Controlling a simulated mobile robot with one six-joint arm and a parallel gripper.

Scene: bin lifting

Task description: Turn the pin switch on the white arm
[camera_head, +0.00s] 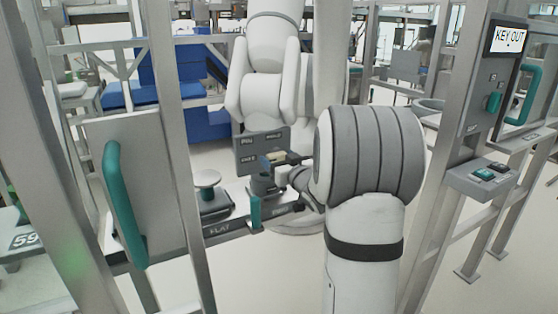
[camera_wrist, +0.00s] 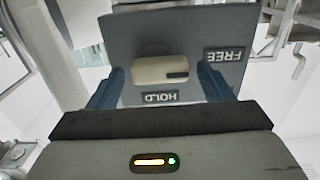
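The pin switch is a beige rounded bar knob (camera_wrist: 160,69) with a dark mark at its right end. It lies crosswise on a dark grey panel (camera_wrist: 120,35). The HOLD label (camera_wrist: 160,97) is below the knob and the FREE label (camera_wrist: 228,55) is to its right. My gripper (camera_wrist: 162,74) is open, with its blue fingers on either side of the knob and a gap at each side. In the head view the panel (camera_head: 246,153) is at the lower front of the white arm (camera_head: 262,88), and my gripper is close in front of it, partly hidden.
A post at right carries a KEY OUT display (camera_head: 507,40), a teal knob (camera_head: 494,103) and a button box (camera_head: 488,176). A plate with a teal handle (camera_head: 122,200) stands at left. Below the panel is a shelf (camera_head: 225,232) marked FLAT. Metal posts frame both sides.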

